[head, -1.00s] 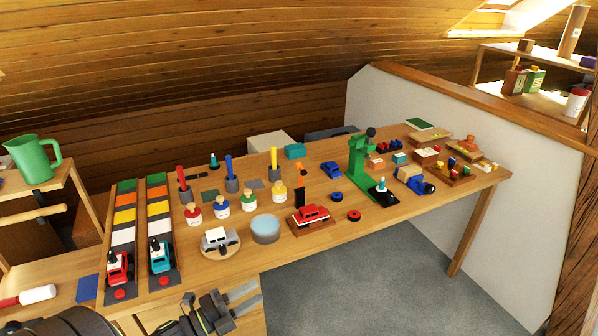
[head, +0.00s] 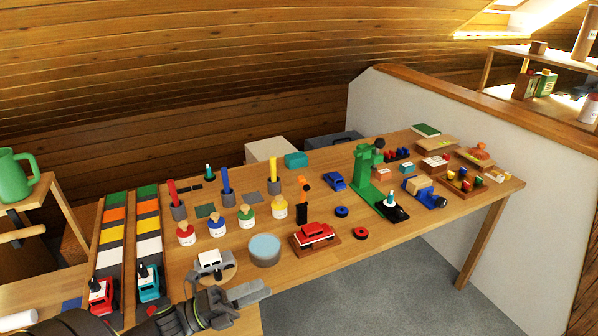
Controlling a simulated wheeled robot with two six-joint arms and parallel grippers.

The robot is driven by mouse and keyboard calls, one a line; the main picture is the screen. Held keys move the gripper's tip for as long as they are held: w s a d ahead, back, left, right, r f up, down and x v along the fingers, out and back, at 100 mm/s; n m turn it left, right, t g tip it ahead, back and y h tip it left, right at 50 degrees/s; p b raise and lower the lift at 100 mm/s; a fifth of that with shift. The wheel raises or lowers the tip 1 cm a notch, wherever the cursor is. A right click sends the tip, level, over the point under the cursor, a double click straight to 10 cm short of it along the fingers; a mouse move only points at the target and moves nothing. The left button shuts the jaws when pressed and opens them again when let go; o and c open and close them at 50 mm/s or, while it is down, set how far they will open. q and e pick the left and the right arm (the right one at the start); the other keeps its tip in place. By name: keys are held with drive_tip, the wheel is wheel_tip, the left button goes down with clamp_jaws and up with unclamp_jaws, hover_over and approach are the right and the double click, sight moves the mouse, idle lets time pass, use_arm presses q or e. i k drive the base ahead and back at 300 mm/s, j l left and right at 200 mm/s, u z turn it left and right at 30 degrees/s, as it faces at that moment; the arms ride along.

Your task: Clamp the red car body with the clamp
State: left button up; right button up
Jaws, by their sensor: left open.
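The red car body (head: 315,232) sits upright on a brown wooden block near the table's front edge, in the middle of the head view. Behind its left end stands a black upright clamp (head: 302,212) with an orange part at its top. I cannot tell whether any part of the clamp touches the car. My left gripper (head: 262,290) is open and empty at the table's front edge, to the left of and nearer than the red car, clearly apart from it. My right gripper is out of view.
A round light-blue-topped tin (head: 264,249) and a white car (head: 209,262) on a round board stand between my left arm and the red car. Paint jars (head: 247,220) stand behind. Two small wheels (head: 361,233) lie right of the car. A green press (head: 366,170) stands further right.

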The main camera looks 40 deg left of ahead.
sight(301, 181)
drive_tip(key=i+j, duration=0.45)
drive_tip(key=j, duration=0.15)
drive_tip(key=i+j, duration=0.4)
drive_tip(key=j, duration=0.15)
